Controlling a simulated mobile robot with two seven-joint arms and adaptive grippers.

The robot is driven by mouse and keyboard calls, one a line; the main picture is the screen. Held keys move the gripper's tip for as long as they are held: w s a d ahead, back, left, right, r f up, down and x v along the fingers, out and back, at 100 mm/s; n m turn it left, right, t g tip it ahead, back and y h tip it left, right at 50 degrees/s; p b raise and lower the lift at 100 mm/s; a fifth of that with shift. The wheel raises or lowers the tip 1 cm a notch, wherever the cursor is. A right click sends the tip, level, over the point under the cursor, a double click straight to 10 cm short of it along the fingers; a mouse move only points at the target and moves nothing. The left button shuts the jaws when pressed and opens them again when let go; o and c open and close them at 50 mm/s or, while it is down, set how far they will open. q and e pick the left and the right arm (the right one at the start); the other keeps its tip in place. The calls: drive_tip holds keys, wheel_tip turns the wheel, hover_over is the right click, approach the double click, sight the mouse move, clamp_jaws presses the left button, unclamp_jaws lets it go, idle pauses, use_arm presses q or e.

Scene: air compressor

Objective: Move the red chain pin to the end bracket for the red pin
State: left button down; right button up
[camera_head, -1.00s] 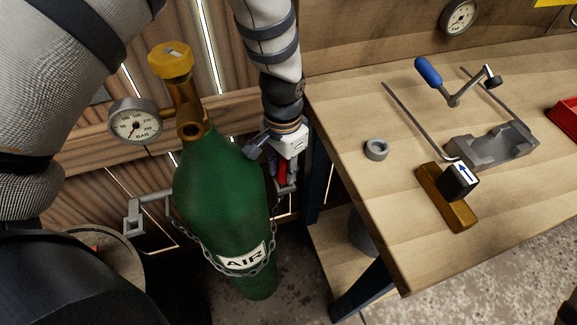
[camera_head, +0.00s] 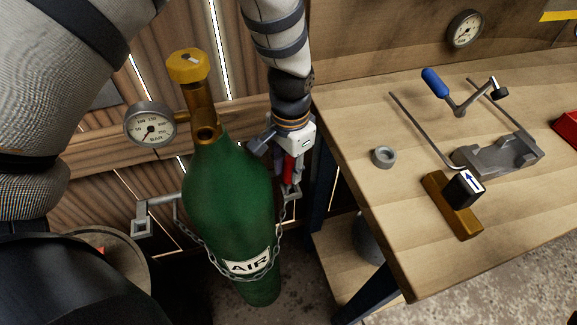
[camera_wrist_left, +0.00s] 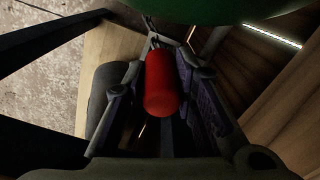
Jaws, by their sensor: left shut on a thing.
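The red chain pin (camera_head: 288,168) is between the fingers of my left gripper (camera_head: 291,177), just right of the green air cylinder (camera_head: 228,200). In the left wrist view the red pin (camera_wrist_left: 162,85) lies between the two finger pads, and the chain (camera_wrist_left: 154,38) shows beyond its far end. The chain (camera_head: 205,258) hangs around the cylinder's front below the AIR label. A grey bracket end (camera_head: 291,195) shows just below the gripper; the pin's exact fit to it is hidden. Another bracket with a square end (camera_head: 142,226) is left of the cylinder. My right gripper is not in view.
The cylinder carries a gauge (camera_head: 150,125) and a yellow valve knob (camera_head: 187,65). The wooden workbench (camera_head: 400,240) is close to the gripper's right, holding a grey ring (camera_head: 383,157) and a brown block (camera_head: 453,206). A wooden plank wall stands behind.

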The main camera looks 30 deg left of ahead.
use_arm(q)
drive_tip(key=shift+f, duration=0.1)
drive_tip(key=shift+w+d+f, duration=0.1)
drive_tip(key=shift+w+d, duration=0.05)
drive_tip(key=shift+w, duration=0.05)
drive_tip(key=shift+f, duration=0.1)
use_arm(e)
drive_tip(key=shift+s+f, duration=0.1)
use_arm(q)
drive_tip(key=shift+f, duration=0.8)
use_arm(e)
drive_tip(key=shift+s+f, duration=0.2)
use_arm(q)
drive_tip(key=shift+s+f, duration=0.1)
